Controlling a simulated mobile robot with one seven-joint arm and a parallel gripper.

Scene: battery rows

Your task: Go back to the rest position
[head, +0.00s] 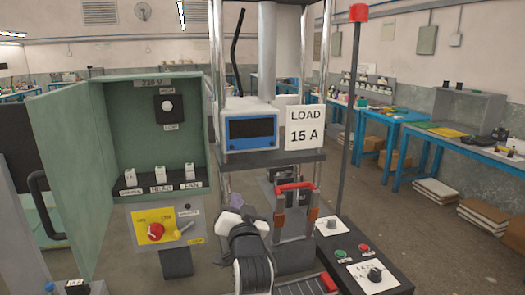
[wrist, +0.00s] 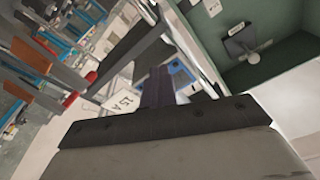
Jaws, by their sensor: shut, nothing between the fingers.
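My gripper (wrist: 157,74) shows in the wrist view with its dark fingers together and nothing between them. Behind its fingertips are the blue-framed display unit and the LOAD 15 A sign (wrist: 124,101), seen tilted. In the head view my white and black arm rises from the bottom middle, in front of the rack. The fingers are hard to make out there. The LOAD 15 A sign also shows in the head view (head: 305,128), above and to the right of my arm.
An open green cabinet (head: 159,110) with switches stands at the left, its door swung out. The display unit (head: 251,131) sits on the rack's shelf. A control panel (head: 372,274) with knobs and buttons is at lower right. Blue workbenches (head: 400,126) line the right wall.

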